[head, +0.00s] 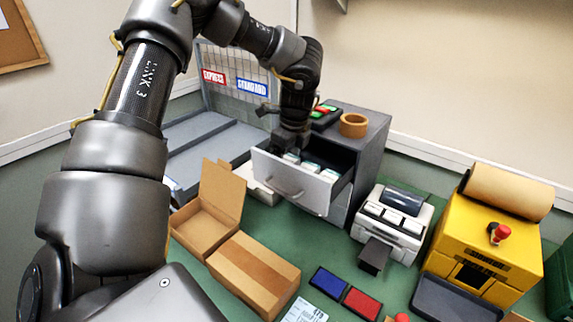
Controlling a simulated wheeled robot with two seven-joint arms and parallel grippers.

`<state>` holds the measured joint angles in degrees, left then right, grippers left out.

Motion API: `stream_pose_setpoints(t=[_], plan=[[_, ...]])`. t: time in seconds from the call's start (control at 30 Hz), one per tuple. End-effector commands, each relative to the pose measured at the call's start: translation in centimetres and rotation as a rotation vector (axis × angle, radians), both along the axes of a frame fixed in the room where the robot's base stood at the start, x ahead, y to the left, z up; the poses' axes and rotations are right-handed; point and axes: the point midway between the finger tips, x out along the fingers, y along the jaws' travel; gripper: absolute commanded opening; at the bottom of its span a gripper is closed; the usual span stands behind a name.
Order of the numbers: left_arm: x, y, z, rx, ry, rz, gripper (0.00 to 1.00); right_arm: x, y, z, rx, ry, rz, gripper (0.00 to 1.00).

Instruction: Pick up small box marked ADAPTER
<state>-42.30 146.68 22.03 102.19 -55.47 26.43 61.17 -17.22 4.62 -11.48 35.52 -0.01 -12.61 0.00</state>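An open white-fronted drawer (292,185) juts from the grey cabinet (368,145). Several small white boxes (311,167) sit in a row inside it. Their markings are too small to read, so I cannot tell which is marked ADAPTER. My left arm arches in from the left, and my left gripper (291,143) points down at the left end of the drawer, over or beside the leftmost box. Its fingers are dark and partly hidden, so I cannot tell whether they are open or touching a box. My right gripper is out of view.
An open carton (203,229) and a closed carton (253,273) stand before the drawer. A tape roll (353,125) sits on the cabinet. A label printer (393,222) and yellow machine (484,240) stand right. Blue (328,283) and red (362,303) pads lie in front.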

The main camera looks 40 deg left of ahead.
Motion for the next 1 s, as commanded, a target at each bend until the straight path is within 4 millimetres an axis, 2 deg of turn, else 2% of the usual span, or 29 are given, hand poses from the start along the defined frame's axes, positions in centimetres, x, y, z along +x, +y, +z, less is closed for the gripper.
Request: stream_pose_setpoints(t=[0.37,0.57,0.67,0.87,0.97,1.0], plan=[[0.0,0.0,0.4,0.000,-0.001,0.000,0.40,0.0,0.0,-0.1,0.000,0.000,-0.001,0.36],[0.1,0.0,2.5,0.000,-0.005,0.000,0.40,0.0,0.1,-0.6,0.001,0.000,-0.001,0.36],[0.2,0.0,4.6,0.000,-0.006,0.000,0.40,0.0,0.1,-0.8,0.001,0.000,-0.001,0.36],[0.2,0.0,11.1,-0.002,-0.008,0.003,0.40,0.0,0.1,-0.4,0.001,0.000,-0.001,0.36],[0.1,-0.1,14.9,-0.003,-0.006,0.003,0.40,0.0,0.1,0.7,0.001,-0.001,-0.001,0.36],[0.1,-0.1,17.1,-0.003,-0.004,0.001,0.40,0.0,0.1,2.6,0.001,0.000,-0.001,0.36]])
